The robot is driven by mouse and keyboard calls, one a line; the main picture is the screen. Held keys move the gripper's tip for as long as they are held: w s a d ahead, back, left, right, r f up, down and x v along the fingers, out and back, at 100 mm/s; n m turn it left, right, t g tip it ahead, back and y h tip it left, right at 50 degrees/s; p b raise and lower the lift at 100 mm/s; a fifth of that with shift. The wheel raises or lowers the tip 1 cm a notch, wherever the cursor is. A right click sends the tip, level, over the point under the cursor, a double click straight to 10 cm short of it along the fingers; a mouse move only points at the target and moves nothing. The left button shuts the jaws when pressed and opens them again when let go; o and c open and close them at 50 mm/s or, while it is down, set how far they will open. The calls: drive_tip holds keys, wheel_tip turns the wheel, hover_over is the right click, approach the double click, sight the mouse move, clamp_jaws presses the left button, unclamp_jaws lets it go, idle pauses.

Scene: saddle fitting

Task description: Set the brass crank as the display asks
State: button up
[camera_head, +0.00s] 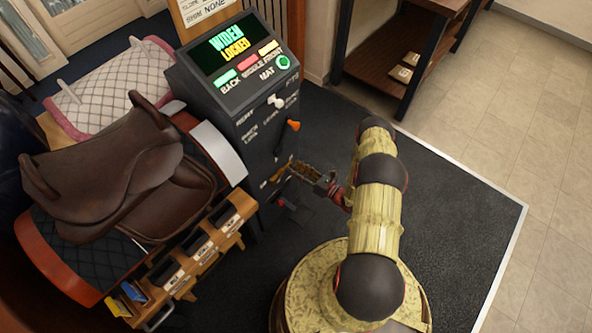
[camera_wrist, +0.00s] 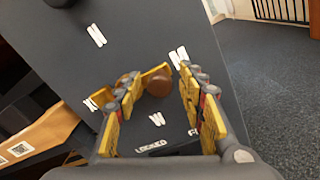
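The brass crank shows in the wrist view as a brown round knob (camera_wrist: 158,86) beside a short yellow bar; its far end is partly hidden by my left finger. My gripper (camera_wrist: 160,90) is open, with its two yellow-padded fingers on either side of the knob and a visible gap on the right. In the head view, my gripper (camera_head: 305,172) reaches the lower right side of the dark console (camera_head: 235,115), and the crank is too small to tell apart from the fingers. The display (camera_head: 232,45) reads "WIDEN" in green and "LOCKED" in yellow.
The console also has a white knob (camera_head: 275,101) and an orange lever (camera_head: 293,125). A brown saddle (camera_head: 120,165) rests on a stand at left, with a small wooden rack (camera_head: 180,275) below. A wooden shelf (camera_head: 400,65) stands behind. Dark floor at right is clear.

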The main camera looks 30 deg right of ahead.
drive_tip(key=shift+w+a, duration=0.1)
drive_tip(key=shift+w, duration=0.15)
drive_tip(key=shift+c, duration=0.5)
clamp_jaws()
idle(0.4)
